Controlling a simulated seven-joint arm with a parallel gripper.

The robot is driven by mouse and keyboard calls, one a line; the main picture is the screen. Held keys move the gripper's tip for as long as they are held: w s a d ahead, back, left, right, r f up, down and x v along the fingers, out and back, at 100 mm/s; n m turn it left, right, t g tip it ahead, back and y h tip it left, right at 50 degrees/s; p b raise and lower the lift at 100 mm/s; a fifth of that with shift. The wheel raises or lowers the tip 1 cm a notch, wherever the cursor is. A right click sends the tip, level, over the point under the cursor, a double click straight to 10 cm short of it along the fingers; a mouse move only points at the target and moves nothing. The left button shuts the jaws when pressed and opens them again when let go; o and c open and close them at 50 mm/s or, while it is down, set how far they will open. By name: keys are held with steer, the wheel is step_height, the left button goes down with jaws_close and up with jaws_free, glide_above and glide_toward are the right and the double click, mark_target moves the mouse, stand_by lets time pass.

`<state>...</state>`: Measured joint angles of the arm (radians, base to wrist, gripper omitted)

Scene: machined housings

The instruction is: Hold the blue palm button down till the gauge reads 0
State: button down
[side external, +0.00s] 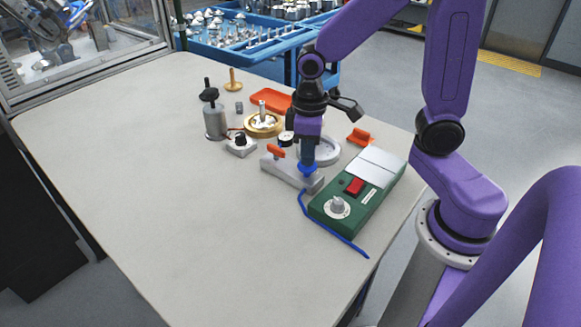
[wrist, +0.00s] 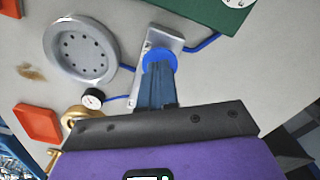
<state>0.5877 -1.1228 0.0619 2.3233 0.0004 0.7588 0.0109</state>
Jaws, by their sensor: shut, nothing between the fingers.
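The blue palm button (side external: 308,169) sits on a grey base (side external: 284,170) with an orange lever. In the wrist view the button (wrist: 161,53) shows as a blue disc, partly covered by my fingers. My gripper (side external: 307,161) is shut and empty, pointing down with its fingertips at the top of the button. They appear to touch it; how far the button is pressed I cannot tell. The small round gauge (side external: 286,138) stands behind the base. It also shows in the wrist view (wrist: 92,98), with a white face and dark rim; its reading is too small to make out.
A green control box (side external: 347,213) with a red switch and a dial stands right of the button. A grey round flange (side external: 320,149) and an orange part (side external: 360,137) lie behind. A blue hose (side external: 330,232) runs along the front. The left and front table is clear.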

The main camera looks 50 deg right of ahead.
steer(key=shift+r, duration=2.2)
steer(key=s+n, duration=0.1)
steer(key=s, duration=0.1)
steer(key=s+n, duration=0.1)
steer(key=s, duration=0.1)
steer(key=s+a, duration=0.1)
steer(key=s, duration=0.1)
steer(key=shift+s+n, duration=0.35)
steer(key=shift+n, duration=0.05)
steer(key=s+n, duration=0.1)
steer(key=s, duration=0.2)
steer(key=s+n, duration=0.1)
steer(key=s, duration=0.2)
steer(key=s+d+n, duration=0.1)
steer(key=s, duration=0.2)
steer(key=shift+s+f+n, duration=0.25)
steer(key=shift+f+n, duration=0.05)
steer(key=shift+n, duration=0.1)
steer(key=c, duration=1.8)
jaws_free()
